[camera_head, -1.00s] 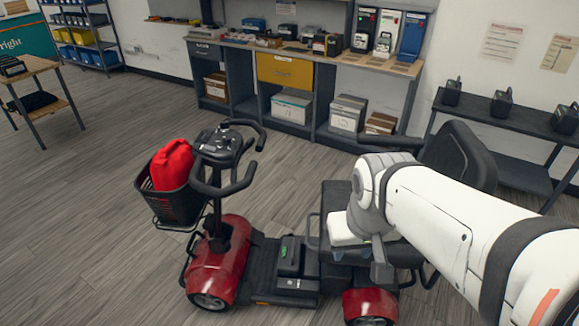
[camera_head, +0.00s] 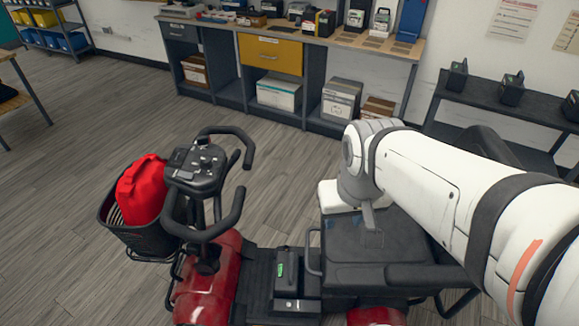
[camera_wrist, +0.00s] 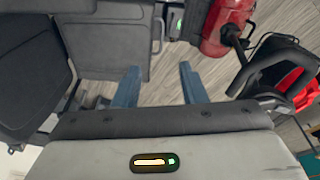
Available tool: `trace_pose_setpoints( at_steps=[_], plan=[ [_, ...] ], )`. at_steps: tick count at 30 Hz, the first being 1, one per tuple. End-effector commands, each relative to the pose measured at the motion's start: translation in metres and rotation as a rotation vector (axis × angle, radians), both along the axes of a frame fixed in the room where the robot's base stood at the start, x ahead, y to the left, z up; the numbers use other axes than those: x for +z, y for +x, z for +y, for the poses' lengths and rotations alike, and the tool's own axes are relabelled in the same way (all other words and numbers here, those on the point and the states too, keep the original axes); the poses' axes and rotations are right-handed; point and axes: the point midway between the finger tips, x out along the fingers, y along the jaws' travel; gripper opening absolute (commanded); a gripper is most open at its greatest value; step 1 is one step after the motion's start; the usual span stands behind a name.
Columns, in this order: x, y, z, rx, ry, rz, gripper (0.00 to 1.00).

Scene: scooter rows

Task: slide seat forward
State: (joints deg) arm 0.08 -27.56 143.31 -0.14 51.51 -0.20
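The scooter's black seat (camera_head: 385,250) is in the lower middle of the head view, with its cushion facing up. My arm covers most of its backrest (camera_head: 488,146). In the wrist view the seat cushion (camera_wrist: 108,48) is at the upper left, with the backrest (camera_wrist: 25,70) left of it. A dark bar loop (camera_head: 314,250) stands at the seat's front-left edge and also shows in the wrist view (camera_wrist: 157,35). My gripper (camera_wrist: 159,84) is open, its two blue-grey fingers apart with only floor visible between them.
The handlebars (camera_head: 205,180) and the basket with a red bag (camera_head: 143,190) are left of the seat. A battery box with a green light (camera_head: 285,275) sits on the scooter deck. A workbench (camera_head: 300,37) and a dark shelf (camera_head: 510,100) stand behind. Floor is clear between scooter and bench.

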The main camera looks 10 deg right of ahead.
Motion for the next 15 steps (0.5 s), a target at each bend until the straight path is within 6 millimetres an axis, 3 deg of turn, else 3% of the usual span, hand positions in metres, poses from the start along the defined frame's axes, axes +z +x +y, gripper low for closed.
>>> trace_pose_setpoints(
  at_steps=[4,7,15],
  plan=[
    [-0.012,0.007,0.000,-0.005,-0.003,0.009,0.38],
    [-0.033,0.023,-0.002,-0.021,-0.009,0.027,0.38],
    [-0.127,0.097,-0.002,-0.074,-0.045,0.094,0.38]
  ],
)
